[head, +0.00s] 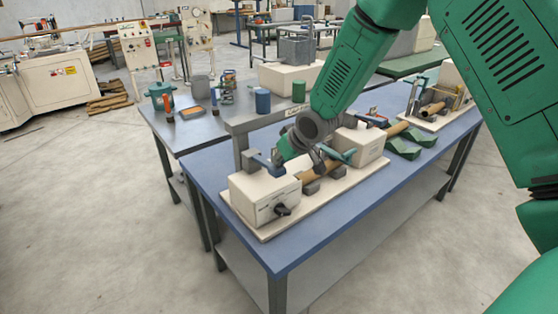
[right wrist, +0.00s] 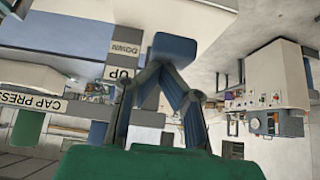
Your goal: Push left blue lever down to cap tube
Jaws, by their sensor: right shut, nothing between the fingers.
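The capping machine has two cream blocks on a cream baseplate (head: 322,202), with a brown tube (head: 318,171) lying between them. The left blue lever (head: 259,160) stands at the left cream block (head: 262,198). My right gripper (head: 277,160) is shut and empty right at this lever, its palm partly hiding it. In the right wrist view the blue lever end (right wrist: 175,48) shows just beyond the shut fingertips (right wrist: 163,70); I cannot tell whether they touch. A plate marked DOWN and UP (right wrist: 124,60) stands beside it. My left gripper is not in view.
The machine stands on a blue table (head: 285,247). Green blocks (head: 405,149) and another fixture with a tube (head: 433,108) lie farther right. A grey table behind holds blue (head: 263,101) and green (head: 298,91) cylinders. The blue table's front edge is clear.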

